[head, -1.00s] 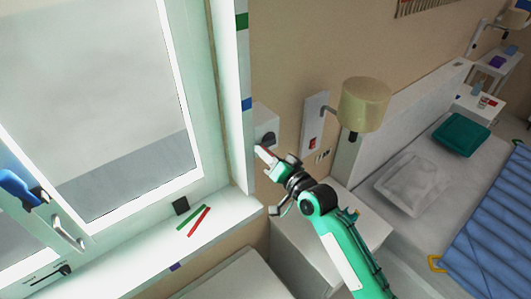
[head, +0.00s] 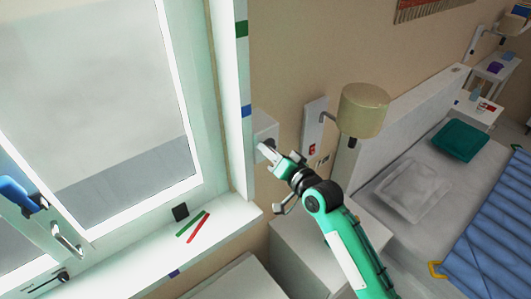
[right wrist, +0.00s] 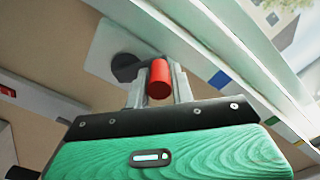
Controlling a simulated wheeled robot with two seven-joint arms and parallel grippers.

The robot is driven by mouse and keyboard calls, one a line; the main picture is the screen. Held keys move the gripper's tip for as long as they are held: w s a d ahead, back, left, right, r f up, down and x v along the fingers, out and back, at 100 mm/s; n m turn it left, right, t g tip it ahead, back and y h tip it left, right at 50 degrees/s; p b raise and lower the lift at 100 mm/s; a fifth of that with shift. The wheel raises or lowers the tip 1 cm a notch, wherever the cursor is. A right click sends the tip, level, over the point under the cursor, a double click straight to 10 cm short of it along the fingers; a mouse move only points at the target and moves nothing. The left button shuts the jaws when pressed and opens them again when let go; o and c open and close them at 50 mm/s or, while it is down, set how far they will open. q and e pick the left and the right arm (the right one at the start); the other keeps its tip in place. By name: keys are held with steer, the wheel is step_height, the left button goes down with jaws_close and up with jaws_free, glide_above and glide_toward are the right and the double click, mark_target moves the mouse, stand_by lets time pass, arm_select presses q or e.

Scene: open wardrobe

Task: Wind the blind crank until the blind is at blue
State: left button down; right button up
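The crank box (head: 265,128) is a pale box on the wall right of the window, with a dark hub (right wrist: 125,67). My right gripper (head: 268,152) is at the box. In the right wrist view its fingers (right wrist: 159,82) are on both sides of the red crank handle (right wrist: 159,78) and appear shut on it. The blind (head: 85,85) looks like the pale grey panel in the window, its lower edge above a darker grey band. The window post carries a blue mark (head: 246,111) and, higher, a green mark (head: 241,28). My left gripper is not in view.
A switch plate (head: 313,125) and a lamp (head: 363,108) are on the wall just right of my gripper. A green strip and a red strip (head: 199,228) lie on the sill. A bed with a teal pillow (head: 460,139) is at the right.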

steer(key=shift+w+d+r, duration=0.15)
steer(key=shift+d+r, duration=0.1)
steer(key=shift+r, duration=0.1)
steer(key=shift+w+d+r, duration=0.35)
steer(key=shift+d, duration=0.25)
steer(key=shift+f, duration=0.1)
steer(key=shift+o, duration=0.8)
steer(key=shift+w+d, duration=0.3)
steer(key=shift+d, duration=0.15)
steer(key=shift+o, duration=0.7)
steer(key=shift+w+d, duration=0.15)
steer(key=shift+d, duration=0.1)
steer(key=shift+c, duration=0.2)
